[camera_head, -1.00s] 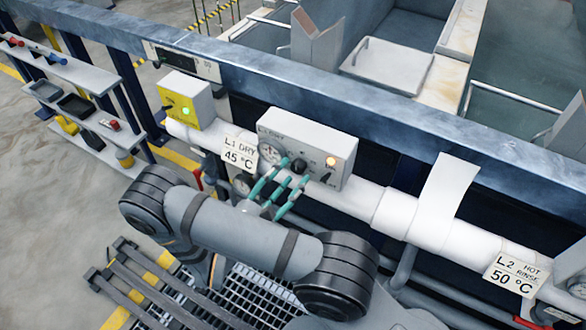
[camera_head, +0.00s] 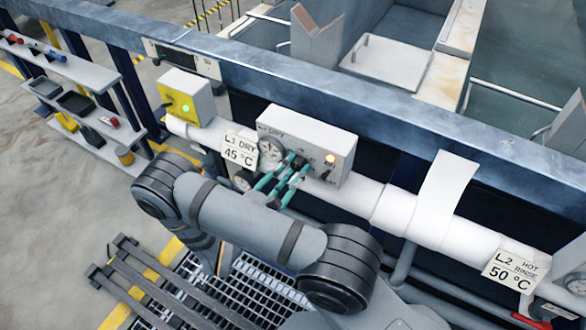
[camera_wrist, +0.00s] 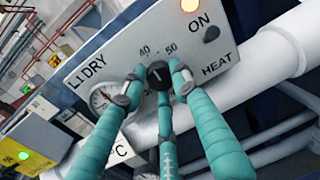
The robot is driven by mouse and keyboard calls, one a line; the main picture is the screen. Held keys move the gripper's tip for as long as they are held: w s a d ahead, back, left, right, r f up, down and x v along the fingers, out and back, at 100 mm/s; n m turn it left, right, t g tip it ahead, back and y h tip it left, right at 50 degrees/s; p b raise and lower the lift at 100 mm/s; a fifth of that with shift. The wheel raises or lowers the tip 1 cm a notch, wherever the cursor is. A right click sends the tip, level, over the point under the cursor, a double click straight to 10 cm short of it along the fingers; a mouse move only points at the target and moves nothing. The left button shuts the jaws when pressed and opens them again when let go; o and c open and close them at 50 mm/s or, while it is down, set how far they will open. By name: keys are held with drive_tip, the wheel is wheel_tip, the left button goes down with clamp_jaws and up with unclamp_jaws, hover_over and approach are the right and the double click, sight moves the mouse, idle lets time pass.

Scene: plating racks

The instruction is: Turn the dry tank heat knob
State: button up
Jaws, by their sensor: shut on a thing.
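The L1 DRY control box (camera_head: 330,151) is a white panel on the rail side, lettered "L1 DRY" and "HEAT". Its black heat knob (camera_wrist: 158,76) has a white pointer line and sits between the marks 40 and 50. My gripper (camera_wrist: 157,82) has teal fingers with grey tips. It is shut on the knob, with fingertips on its left and right sides and another finger below. In the head view my gripper (camera_head: 293,166) reaches the panel and mostly hides the knob.
A round gauge (camera_wrist: 103,97) is left of the knob. A lit orange lamp (camera_wrist: 190,5) and the ON/HEAT switch (camera_wrist: 210,34) are right. A yellow box (camera_head: 183,100) with a green lamp stands left. A white pipe (camera_head: 362,197) runs below the panel.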

drive_tip(key=c, duration=0.4)
drive_tip(key=shift+m+y, duration=0.3)
drive_tip(key=shift+m, duration=2.5)
drive_tip(key=o, duration=1.1)
